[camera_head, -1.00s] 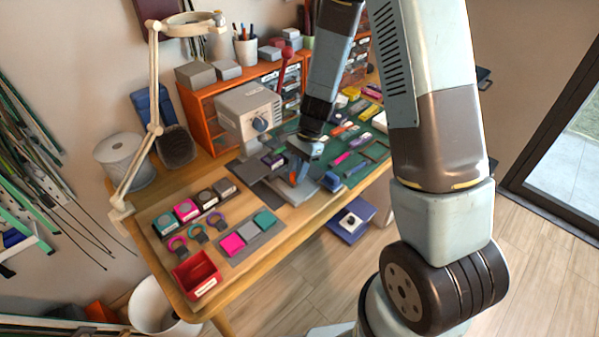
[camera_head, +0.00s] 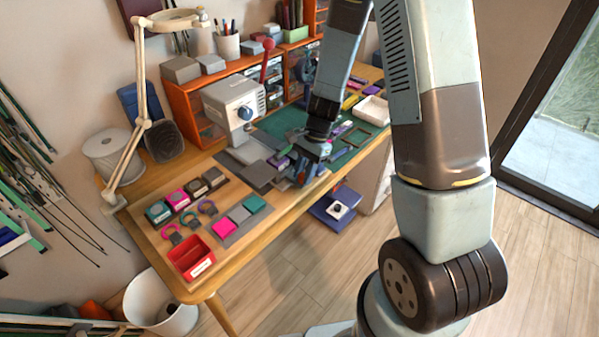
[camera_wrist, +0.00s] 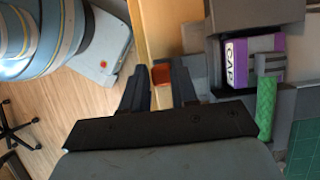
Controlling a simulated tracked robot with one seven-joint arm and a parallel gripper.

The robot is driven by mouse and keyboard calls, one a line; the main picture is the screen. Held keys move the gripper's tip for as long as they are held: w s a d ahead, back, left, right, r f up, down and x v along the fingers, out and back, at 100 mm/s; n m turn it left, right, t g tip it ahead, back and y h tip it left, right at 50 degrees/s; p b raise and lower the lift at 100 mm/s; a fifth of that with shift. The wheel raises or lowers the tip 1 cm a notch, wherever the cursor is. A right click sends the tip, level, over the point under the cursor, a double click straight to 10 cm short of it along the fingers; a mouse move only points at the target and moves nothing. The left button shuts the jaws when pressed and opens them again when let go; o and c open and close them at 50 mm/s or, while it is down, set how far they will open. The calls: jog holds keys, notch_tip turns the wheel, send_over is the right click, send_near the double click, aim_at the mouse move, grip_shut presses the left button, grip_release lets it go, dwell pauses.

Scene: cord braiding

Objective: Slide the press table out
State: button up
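The grey press (camera_head: 238,105), with a blue knob and a red-knobbed lever, stands on the wooden bench. Its grey press table lies low in front; a purple block marked CAP (camera_wrist: 238,60) shows among the grey parts in the wrist view. My gripper (camera_head: 305,178) is down at the front of the press, by the bench edge. In the wrist view my gripper (camera_wrist: 161,80) has its fingers either side of a small orange tab (camera_wrist: 161,75). The tab fills the gap, but I cannot tell whether they clamp it.
A green mat (camera_head: 345,155) with small parts lies right of the press. A red tray (camera_head: 190,258), coloured blocks and rings lie at the left front. A lamp arm (camera_head: 140,90) rises at the left.

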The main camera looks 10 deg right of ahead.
jog(key=o, duration=0.4)
jog(key=shift+r, duration=0.1)
jog(key=shift+w+d+r, duration=0.2)
jog(key=shift+w+r, duration=0.05)
jog(key=shift+r, duration=0.2)
jog(key=v, duration=1.2)
jog(key=shift+r, duration=0.3)
